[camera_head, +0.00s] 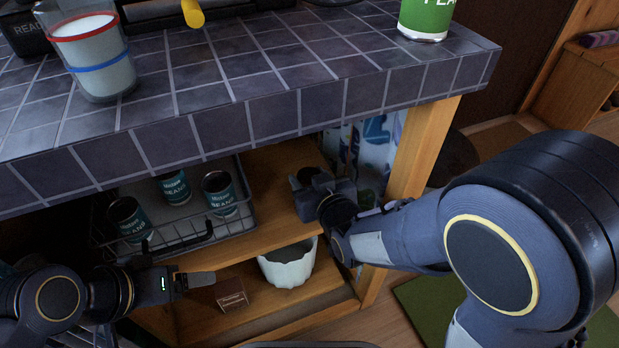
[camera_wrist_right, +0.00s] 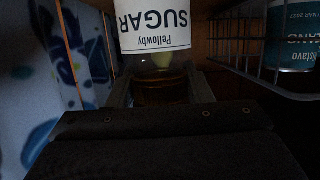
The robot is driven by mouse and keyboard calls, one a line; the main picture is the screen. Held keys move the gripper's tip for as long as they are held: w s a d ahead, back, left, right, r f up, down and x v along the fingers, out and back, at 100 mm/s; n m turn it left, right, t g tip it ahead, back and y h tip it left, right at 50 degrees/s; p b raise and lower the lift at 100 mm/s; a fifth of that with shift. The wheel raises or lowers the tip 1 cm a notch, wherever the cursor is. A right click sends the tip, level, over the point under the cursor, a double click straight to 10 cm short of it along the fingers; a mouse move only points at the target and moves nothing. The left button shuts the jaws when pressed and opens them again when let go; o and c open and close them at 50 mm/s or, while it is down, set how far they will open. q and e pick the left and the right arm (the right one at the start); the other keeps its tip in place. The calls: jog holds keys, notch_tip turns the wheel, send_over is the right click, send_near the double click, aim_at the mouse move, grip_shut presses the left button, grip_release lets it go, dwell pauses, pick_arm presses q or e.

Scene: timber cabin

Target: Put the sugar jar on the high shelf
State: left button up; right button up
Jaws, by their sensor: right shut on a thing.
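The sugar jar (camera_wrist_right: 155,28) shows in the right wrist view with its white label upside down; its lower part there is dark and brownish. My right gripper (camera_wrist_right: 160,92) is shut on it, one finger on each side. In the head view my right gripper (camera_head: 308,180) is under the counter, over the right part of the upper wooden shelf (camera_head: 268,222). The jar is hidden there by the gripper and counter edge. I cannot tell whether it touches the shelf. My left gripper (camera_head: 190,281) is low at the left, before the lower shelf; its opening is unclear.
A wire basket (camera_head: 243,222) with several bean cans (camera_head: 221,194) stands left on the upper shelf. The tiled counter (camera_head: 240,115) overhangs it. A white pot (camera_head: 288,268) and small brown box (camera_head: 231,294) are below. A wooden post (camera_head: 422,148) stands at right.

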jog(key=o, duration=1.3)
jog(key=shift+r, duration=0.1)
jog(key=shift+s+d+r+p, duration=0.15)
jog(key=shift+s+p, duration=0.1)
jog(key=shift+p, duration=0.2)
jog(key=p+v, duration=0.3)
jog(key=v, duration=0.8)
jog(key=shift+s, duration=0.2)
